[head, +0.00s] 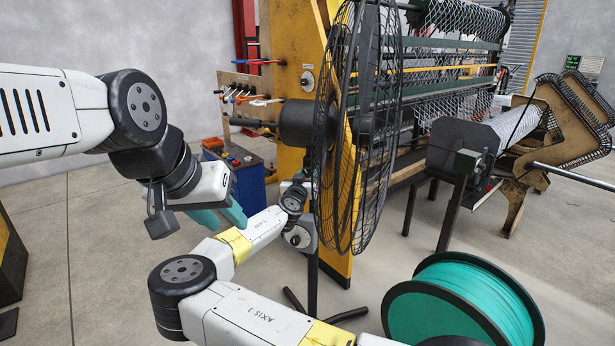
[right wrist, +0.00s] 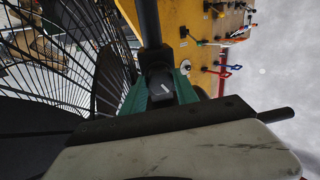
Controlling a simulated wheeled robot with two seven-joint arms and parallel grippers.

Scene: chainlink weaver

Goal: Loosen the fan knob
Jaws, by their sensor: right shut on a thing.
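The fan (head: 352,125) has a round black wire cage and stands in the middle of the head view. My right gripper (right wrist: 160,92) is shut on the knob, with one teal finger on each side. In the head view, my right arm reaches behind the fan's lower left edge, and the knob and those fingertips are hidden. My left gripper (head: 226,214) has teal fingers and hangs at left centre, holding nothing visible; its opening is unclear.
A teal wire spool (head: 460,300) with black rims stands at the lower right. A yellow machine frame (head: 293,60) and a tool board (head: 240,95) stand behind the fan. A blue cabinet (head: 250,188) is left of it. The floor at left is mostly clear.

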